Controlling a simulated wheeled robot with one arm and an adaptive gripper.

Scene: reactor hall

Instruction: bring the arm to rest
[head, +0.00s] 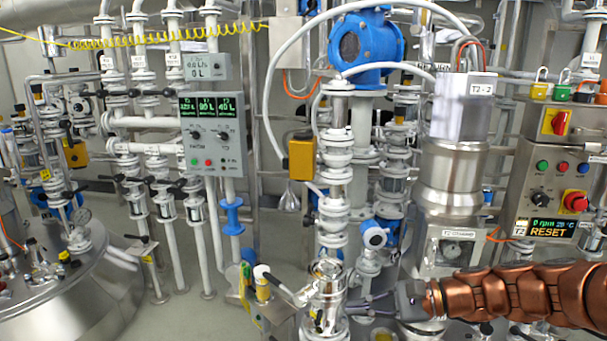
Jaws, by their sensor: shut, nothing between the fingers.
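My copper-coloured arm (520,295) reaches in from the right edge, low in the head view, and points left. My gripper (354,307) is at its left end, with thin dark fingers. It is shut and nothing shows held in it. The fingertips are close to a shiny metal valve body (325,295) on the pipe column. I cannot tell whether they touch it. The arm covers the lower part of the equipment behind it.
A lever with a white knob (262,272) stands left of the valve body. A control box (545,185) showing "RESET" is above the arm. A steel vessel (75,300) is at lower left. Pipes crowd the middle; grey floor (185,315) shows between.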

